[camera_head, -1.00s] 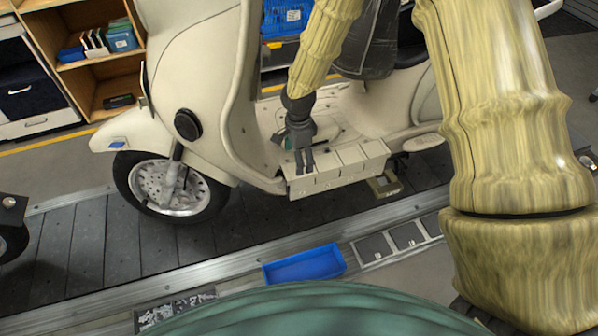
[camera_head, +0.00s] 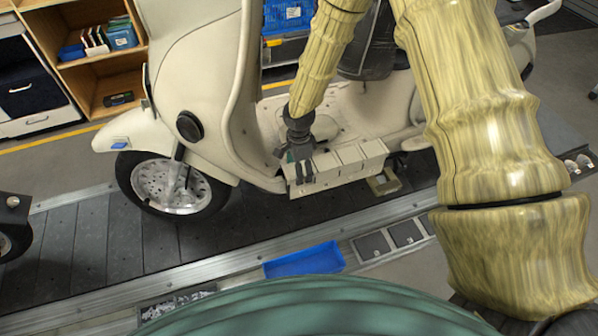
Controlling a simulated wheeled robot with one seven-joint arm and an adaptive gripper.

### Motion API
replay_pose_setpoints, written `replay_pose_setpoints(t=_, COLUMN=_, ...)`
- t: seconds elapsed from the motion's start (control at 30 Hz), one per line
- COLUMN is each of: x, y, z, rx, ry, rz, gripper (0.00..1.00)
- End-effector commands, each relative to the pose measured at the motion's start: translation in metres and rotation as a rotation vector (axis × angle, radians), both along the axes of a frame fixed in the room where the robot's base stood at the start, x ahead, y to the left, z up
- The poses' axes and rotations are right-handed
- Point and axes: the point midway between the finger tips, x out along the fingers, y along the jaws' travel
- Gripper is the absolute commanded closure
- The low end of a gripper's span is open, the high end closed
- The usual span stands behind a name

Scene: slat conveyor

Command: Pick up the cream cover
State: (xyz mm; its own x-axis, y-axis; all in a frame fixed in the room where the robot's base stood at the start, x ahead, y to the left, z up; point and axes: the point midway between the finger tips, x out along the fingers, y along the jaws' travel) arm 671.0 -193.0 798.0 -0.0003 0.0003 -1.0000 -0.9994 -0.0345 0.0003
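A cream, box-like cover (camera_head: 345,166) with seams across it sits along the near side of the cream scooter's footboard. I take this to be the cream cover; it looks much like the scooter's body. My gripper (camera_head: 302,174) points down at the cover's left part, its two dark fingers overlapping the near face. A narrow gap shows between the fingers. I cannot tell whether they touch the cover or hold its edge.
The cream scooter (camera_head: 195,75) stands on the dark slat conveyor (camera_head: 110,235). A blue tray (camera_head: 304,261) lies by the conveyor's near rail, left of grey framed compartments (camera_head: 390,238). A wooden shelf (camera_head: 105,75) and blue crates (camera_head: 288,15) stand behind.

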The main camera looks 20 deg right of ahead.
Motion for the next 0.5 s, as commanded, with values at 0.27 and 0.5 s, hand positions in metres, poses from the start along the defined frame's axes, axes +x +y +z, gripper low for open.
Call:
replay_pose_setpoints(t=0.27, x=0.0002, y=0.0000, z=0.0003, rx=0.000, ry=0.000, rz=0.000, gripper=0.70)
replay_pose_setpoints(t=0.5, x=0.0005, y=0.0000, z=0.0020, rx=0.000, ry=-0.001, rz=-0.001, gripper=0.70)
